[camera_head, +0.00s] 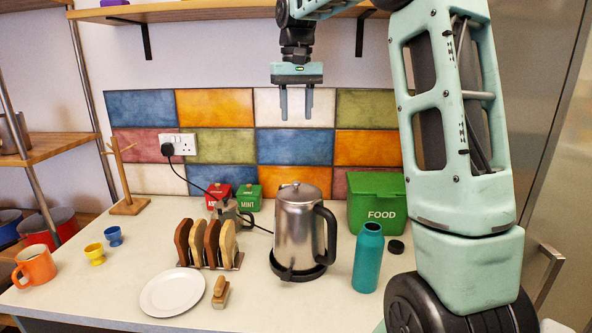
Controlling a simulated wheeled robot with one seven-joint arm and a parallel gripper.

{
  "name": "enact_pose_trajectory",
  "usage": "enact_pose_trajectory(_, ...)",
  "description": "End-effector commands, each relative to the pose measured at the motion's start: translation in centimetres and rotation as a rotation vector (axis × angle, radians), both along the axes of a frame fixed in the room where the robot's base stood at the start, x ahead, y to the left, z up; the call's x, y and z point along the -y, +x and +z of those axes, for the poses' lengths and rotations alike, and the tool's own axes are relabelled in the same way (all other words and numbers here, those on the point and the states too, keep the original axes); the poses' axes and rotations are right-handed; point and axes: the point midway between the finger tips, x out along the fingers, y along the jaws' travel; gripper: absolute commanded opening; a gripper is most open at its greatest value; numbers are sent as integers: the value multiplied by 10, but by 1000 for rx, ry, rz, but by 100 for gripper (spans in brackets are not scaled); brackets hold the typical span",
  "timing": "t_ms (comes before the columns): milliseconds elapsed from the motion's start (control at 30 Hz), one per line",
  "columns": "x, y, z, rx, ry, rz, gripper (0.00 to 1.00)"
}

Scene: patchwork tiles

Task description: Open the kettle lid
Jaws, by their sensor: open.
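A silver kettle (299,230) with a black handle on its right side stands upright on its dark base (296,273) near the middle of the counter. Its lid (299,192) sits on top with a small knob and looks shut. My gripper (296,104) hangs above the kettle, pointing down, well clear of the lid. Its two fingers are apart with nothing between them.
A toast rack with bread (208,244) stands left of the kettle, with a white plate (172,292) in front. A teal bottle (368,258) and a green food bin (376,203) stand to the right. A shelf (220,10) runs above.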

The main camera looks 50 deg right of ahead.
Motion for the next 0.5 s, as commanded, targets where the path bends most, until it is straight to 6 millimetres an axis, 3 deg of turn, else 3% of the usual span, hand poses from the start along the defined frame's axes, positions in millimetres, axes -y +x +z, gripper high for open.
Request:
enact_pose_trajectory(167, 0, -1, -26, -5, 3, 0, 42)
enact_pose_trajectory(500, -1, -1, -97, -5, 4, 2, 42)
